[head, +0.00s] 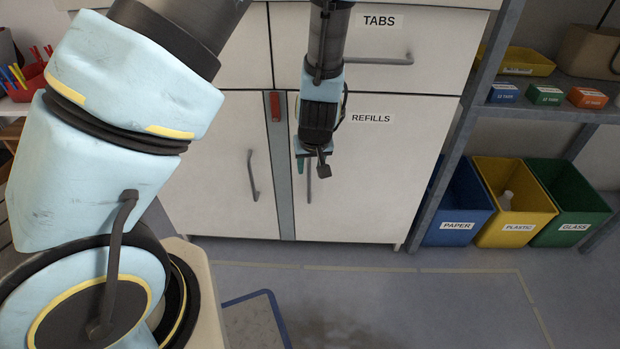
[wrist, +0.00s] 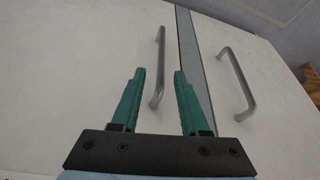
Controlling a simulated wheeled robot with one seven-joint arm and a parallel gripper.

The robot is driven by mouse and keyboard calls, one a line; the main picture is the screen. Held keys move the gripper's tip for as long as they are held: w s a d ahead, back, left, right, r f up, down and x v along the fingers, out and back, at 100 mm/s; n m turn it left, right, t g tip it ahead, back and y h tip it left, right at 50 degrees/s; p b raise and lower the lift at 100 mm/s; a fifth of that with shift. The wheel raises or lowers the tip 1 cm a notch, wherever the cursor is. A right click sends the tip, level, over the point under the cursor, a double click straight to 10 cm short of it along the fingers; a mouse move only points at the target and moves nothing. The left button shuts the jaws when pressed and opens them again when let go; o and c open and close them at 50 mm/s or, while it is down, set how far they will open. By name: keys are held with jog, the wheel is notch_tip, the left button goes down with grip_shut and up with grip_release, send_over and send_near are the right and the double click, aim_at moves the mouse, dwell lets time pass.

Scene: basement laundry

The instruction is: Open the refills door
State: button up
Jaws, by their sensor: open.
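The refills door (head: 375,190) is a pale cabinet door with a REFILLS label, and it looks shut. Its grey vertical bar handle (head: 309,187) is partly hidden behind my gripper (head: 311,163) in the head view. My gripper is open and empty, pointing at the door near the handle's upper part. In the wrist view, the refills handle (wrist: 160,85) appears between my two green fingers (wrist: 159,73), beyond the fingertips. I cannot tell whether the fingertips have reached it; no contact shows.
A second shut door (head: 215,185) with its own handle (head: 253,176) lies left of a grey strip. The TABS drawer (head: 400,75) is above. Paper, plastic and glass bins (head: 515,230) stand at right under a shelf. The floor in front (head: 400,290) is clear.

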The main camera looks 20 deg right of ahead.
aim_at(309, 172)
jog(key=b+x, duration=0.1)
jog(key=x, duration=0.4)
grip_shut()
dwell(0.3)
dwell(1.0)
